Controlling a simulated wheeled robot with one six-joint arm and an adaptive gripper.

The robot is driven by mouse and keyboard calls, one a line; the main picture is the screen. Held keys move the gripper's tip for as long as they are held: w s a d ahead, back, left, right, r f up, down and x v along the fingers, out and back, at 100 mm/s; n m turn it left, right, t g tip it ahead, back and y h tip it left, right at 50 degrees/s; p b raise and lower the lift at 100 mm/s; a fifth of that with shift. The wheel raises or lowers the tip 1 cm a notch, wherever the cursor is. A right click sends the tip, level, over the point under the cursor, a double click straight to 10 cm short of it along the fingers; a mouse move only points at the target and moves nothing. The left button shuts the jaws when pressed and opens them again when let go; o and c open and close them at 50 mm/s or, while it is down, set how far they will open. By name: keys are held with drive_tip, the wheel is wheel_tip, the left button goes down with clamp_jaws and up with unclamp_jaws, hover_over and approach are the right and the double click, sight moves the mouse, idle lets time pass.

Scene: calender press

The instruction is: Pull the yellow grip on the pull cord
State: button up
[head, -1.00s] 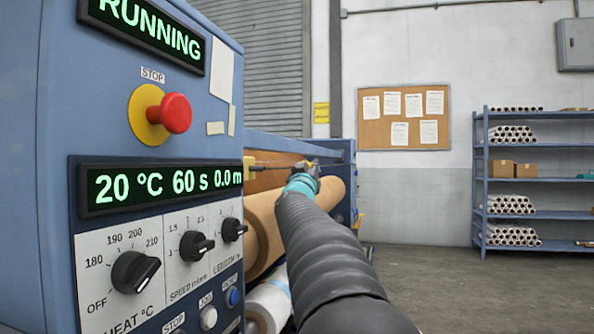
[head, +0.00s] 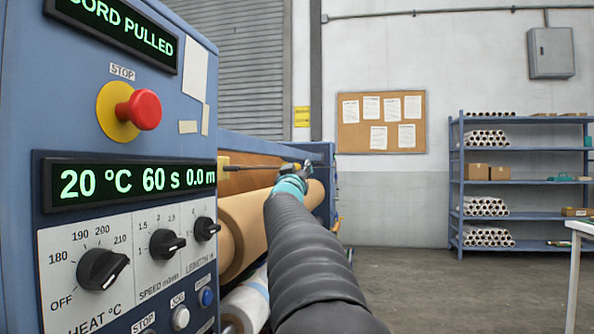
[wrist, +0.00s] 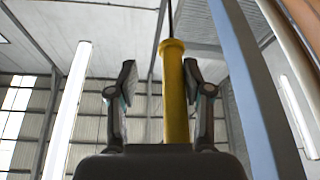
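The yellow grip (wrist: 175,95) hangs on a thin dark cord (wrist: 170,18) in the wrist view. It stands between the two fingers of my gripper (wrist: 160,85), close to the right finger and with a clear gap to the left one. The fingers look apart, not closed on it. The upper display (head: 118,28) reads "CORD PULLED".
The blue control panel (head: 60,130) with a red stop button (head: 141,110) and knobs stands close on the left. A large tan roll (head: 250,220) lies beside my arm. Shelves (head: 515,216) and a table edge (head: 580,228) are at the right, with open floor between.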

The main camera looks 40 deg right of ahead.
drive_tip(key=shift+a, duration=0.1)
drive_tip(key=v, duration=1.2)
idle(0.4)
